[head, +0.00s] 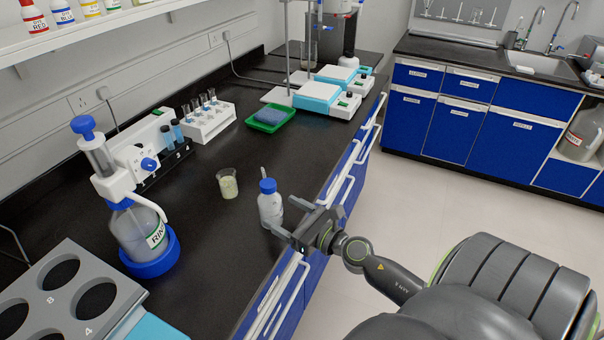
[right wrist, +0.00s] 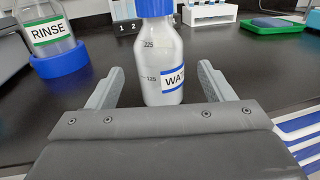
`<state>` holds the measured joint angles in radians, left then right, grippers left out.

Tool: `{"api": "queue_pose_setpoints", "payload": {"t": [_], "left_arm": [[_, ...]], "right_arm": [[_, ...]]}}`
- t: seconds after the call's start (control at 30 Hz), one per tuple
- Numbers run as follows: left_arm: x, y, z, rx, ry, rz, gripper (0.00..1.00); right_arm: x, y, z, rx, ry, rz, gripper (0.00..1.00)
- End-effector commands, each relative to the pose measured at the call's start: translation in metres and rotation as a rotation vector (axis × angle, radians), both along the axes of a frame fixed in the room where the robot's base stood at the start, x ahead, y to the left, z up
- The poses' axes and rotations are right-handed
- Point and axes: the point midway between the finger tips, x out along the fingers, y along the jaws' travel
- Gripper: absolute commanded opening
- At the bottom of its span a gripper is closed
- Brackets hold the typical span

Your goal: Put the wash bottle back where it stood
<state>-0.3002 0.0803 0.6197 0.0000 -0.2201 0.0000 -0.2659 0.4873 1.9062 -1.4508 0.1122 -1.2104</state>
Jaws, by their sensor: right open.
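The wash bottle (head: 270,207) is translucent with a blue cap and a short pale spout. It stands upright on the black bench near the front edge. In the right wrist view the bottle (right wrist: 163,66) shows a blue-edged label starting "WAT" and volume marks; its top is cut off. My right gripper (head: 278,213) is open, reaching in from the aisle side, with a finger on either side of the bottle's lower part. Gaps show between the bottle and both fingers (right wrist: 160,88) in the right wrist view. My left gripper is not in view.
A small beaker (head: 228,184) stands left of the bottle. A RINSE dispenser bottle (head: 135,228) with a blue base and a grey holed rack (head: 62,285) are further left. Behind are a tube rack (head: 210,120), a green tray (head: 254,126) and white-and-blue devices (head: 318,92).

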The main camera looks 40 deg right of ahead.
Motion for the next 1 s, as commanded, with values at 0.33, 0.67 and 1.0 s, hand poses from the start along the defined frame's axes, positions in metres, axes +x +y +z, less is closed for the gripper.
{"api": "queue_pose_setpoints", "payload": {"t": [0.33, 0.67, 1.0], "left_arm": [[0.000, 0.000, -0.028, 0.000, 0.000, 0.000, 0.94], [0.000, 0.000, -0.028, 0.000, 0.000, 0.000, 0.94], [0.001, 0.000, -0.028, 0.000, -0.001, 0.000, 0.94]], "right_arm": [[-0.046, -0.009, -0.003, -0.002, 0.001, 0.001, 0.75], [-0.051, -0.010, 0.000, 0.001, 0.000, 0.001, 0.75], [-0.051, -0.010, 0.000, 0.001, 0.000, 0.000, 0.75]]}}
